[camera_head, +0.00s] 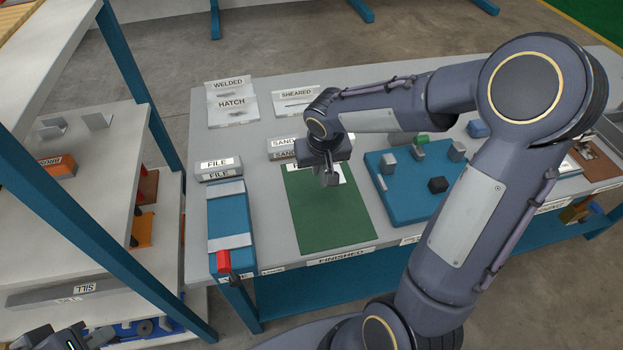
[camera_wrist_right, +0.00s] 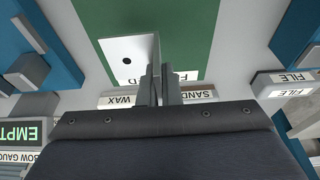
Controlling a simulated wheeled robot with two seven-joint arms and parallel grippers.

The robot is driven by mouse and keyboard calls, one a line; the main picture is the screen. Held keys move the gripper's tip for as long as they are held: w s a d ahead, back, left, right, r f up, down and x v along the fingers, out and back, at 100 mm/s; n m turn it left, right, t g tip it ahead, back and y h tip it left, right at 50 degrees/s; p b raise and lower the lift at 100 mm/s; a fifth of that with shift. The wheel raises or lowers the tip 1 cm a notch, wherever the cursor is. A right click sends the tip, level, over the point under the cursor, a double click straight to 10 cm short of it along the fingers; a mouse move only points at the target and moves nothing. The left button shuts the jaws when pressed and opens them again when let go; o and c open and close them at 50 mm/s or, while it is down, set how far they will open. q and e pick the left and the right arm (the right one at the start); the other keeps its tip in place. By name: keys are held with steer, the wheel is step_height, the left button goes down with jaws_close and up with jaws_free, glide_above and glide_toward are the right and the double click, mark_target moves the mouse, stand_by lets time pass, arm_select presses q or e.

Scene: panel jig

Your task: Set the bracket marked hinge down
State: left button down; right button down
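A pale grey angle bracket (camera_wrist_right: 127,58) with a round hole in one flange shows in the right wrist view. No hinge mark can be read on it. My right gripper (camera_wrist_right: 158,84) is shut on the bracket's other flange, which stands edge-on between the fingers. In the head view my right gripper (camera_head: 330,178) hangs over the far part of a green mat (camera_head: 335,222), whose front edge is labelled FINISHED. I cannot tell whether the bracket touches the mat. My left gripper (camera_head: 72,342) is at the bottom left corner, partly cut off.
A blue jig board (camera_head: 405,200) with several small blocks lies right of the mat. A blue fixture with a red clamp (camera_head: 223,261) is on its left. SAND and FILE (camera_head: 218,168) signs stand behind. The near part of the mat is clear. A shelf rack fills the left.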

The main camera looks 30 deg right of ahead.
mark_target(310, 186)
steer(key=shift+w+a+f, duration=0.3)
steer(key=shift+f, duration=0.2)
steer(key=shift+w+a+f, duration=0.25)
steer(key=shift+a+f, duration=0.05)
steer(key=shift+f, duration=0.2)
steer(key=shift+s+a+x, duration=0.1)
steer(key=shift+s+x, duration=0.05)
steer(key=shift+x, duration=0.7)
steer(key=shift+s+a+x, duration=0.1)
steer(key=shift+s+x, duration=0.05)
steer(key=shift+x, duration=0.65)
steer(key=shift+f+b, duration=0.3)
steer(key=shift+b, duration=0.25)
steer(key=c, duration=1.6)
jaws_free()
steer(key=shift+r, duration=0.1)
